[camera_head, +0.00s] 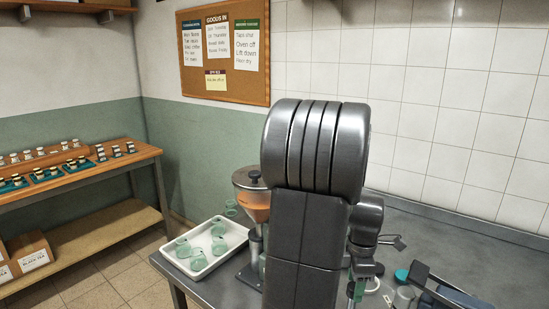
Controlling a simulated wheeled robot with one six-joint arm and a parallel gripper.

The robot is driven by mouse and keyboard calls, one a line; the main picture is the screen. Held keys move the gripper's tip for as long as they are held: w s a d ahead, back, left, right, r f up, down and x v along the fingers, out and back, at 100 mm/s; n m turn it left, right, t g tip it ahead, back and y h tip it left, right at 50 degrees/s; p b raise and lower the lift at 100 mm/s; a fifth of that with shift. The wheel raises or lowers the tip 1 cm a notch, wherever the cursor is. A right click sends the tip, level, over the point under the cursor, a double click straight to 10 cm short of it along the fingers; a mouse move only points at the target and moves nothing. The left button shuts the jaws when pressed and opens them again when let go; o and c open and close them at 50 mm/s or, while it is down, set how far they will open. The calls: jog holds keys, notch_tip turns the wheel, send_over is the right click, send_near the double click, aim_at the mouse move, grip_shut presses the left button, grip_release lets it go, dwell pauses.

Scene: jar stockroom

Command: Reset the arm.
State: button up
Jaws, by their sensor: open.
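My own arm stands large in the middle of the view and hides much of the counter behind it. My gripper (365,283) shows only in part, small and low, just right of the arm's upright link. It points down over the steel counter (425,232). Its jaws are open, though the fingers are hard to make out. Something green shows at its lower end; I cannot tell whether it touches the jaws. A clear jar (404,297) and a teal lid (401,275) are just right of the gripper.
A white tray (243,229) with several green jars (197,260) sits on the counter's left end, beside a hopper (258,207) with orange contents. A dark angular device (455,299) is at lower right. A wooden bench (75,180) with small jars stands left.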

jog(key=shift+f, duration=0.4)
jog(key=shift+r, duration=0.1)
notch_tip(320, 180, up, 14)
jog(key=f, duration=0.1)
notch_tip(320, 180, down, 14)
jog(key=shift+r, duration=0.25)
jog(key=shift+r+m, duration=0.15)
jog(key=shift+m, duration=0.25)
jog(key=m, duration=1)
jog(key=shift+r, duration=0.1)
